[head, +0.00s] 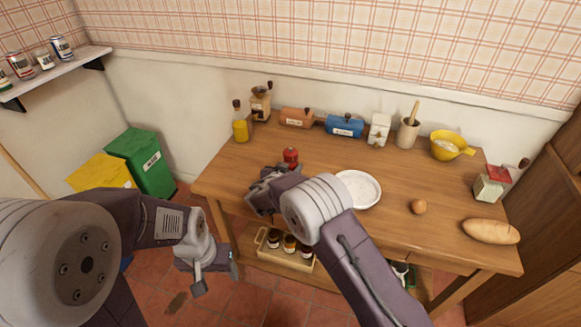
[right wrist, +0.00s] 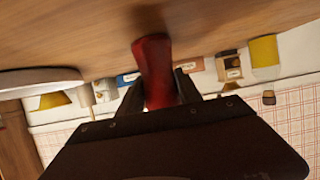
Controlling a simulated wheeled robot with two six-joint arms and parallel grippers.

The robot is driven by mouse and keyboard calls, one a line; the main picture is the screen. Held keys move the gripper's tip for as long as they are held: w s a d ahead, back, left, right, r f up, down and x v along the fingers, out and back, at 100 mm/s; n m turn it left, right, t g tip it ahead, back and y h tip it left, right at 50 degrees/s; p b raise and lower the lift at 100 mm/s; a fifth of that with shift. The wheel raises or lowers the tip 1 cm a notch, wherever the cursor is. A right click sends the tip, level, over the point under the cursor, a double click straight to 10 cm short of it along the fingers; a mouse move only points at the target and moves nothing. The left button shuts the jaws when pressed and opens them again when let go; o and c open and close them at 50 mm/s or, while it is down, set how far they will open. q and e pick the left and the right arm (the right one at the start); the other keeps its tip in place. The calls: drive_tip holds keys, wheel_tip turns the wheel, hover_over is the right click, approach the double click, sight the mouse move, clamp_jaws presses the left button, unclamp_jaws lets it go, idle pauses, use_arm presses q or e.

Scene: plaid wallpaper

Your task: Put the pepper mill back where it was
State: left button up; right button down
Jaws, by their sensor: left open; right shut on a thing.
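The red pepper mill (head: 290,156) is at the left-centre of the wooden table, beyond my right gripper (head: 275,174). In the right wrist view the mill (right wrist: 155,68) is between the two dark fingers of my right gripper (right wrist: 160,88), which is shut on it. The far end of the mill is close to the tabletop; I cannot tell whether it touches. The gripper hides its lower part in the head view. My left gripper (head: 217,276) is open and empty, over the floor left of the table.
The table (head: 320,160) is clear around the mill. A white plate (head: 358,189) lies to its right, with an egg (head: 418,207) and bread (head: 490,231) further right.

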drive_tip(key=shift+f+b, duration=0.1)
drive_tip(key=shift+b, duration=0.3)
drive_tip(key=c, duration=0.8)
unclamp_jaws()
drive_tip(key=shift+r+p, duration=0.4)
drive_tip(key=shift+p, duration=0.2)
drive_tip(key=b+v, duration=0.2)
drive_tip(key=v, duration=1)
drive_tip(key=shift+f, duration=0.2)
